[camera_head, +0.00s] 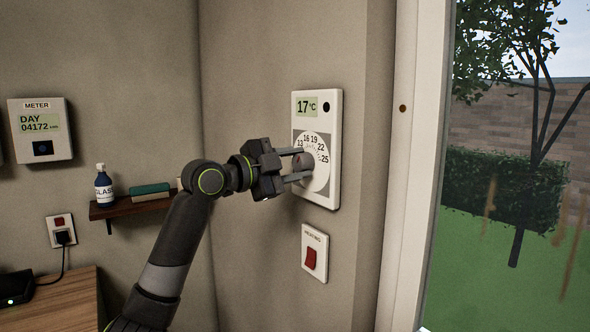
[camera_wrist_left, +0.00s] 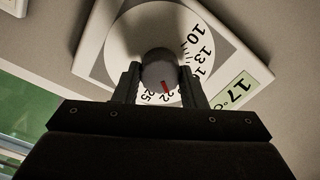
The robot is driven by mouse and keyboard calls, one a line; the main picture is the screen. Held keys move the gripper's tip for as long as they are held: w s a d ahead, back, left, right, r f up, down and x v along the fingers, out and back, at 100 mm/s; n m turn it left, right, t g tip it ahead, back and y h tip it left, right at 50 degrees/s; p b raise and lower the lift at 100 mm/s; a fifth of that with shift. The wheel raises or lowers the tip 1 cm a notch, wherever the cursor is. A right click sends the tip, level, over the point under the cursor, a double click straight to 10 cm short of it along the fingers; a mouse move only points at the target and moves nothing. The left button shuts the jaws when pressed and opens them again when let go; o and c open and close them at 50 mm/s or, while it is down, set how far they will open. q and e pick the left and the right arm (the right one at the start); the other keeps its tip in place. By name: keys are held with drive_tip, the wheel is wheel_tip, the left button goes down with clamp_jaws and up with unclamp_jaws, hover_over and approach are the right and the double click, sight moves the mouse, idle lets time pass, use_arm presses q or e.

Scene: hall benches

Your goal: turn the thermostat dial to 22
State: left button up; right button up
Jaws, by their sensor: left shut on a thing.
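The thermostat (camera_head: 334,150) is a white wall panel with a round white number dial (camera_head: 322,175) and a display reading 17 °C. My left gripper (camera_head: 299,165) is shut on the grey dial knob (camera_wrist_left: 158,68), one finger on each side. In the left wrist view, the knob's red mark (camera_wrist_left: 166,86) points towards the printed 22, with 25 beside it. The numbers 10 and 13 also show on the dial (camera_wrist_left: 125,35); a finger partly covers those between 13 and 22. My right gripper is not in view.
A white heating switch plate (camera_head: 315,266) with a red rocker is below the thermostat. A window frame (camera_head: 410,150) stands to its right. A wall shelf (camera_head: 130,207) with a bottle (camera_head: 104,188) and a meter (camera_head: 41,130) are on the left.

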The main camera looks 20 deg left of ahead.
use_arm(q)
drive_tip(key=shift+m+b, duration=0.3)
drive_tip(key=shift+m, duration=0.7)
drive_tip(key=o, duration=1)
drive_tip(key=shift+b+v, duration=2.8)
drive_tip(key=shift+v, duration=5.95)
drive_tip(key=shift+w, duration=0.1)
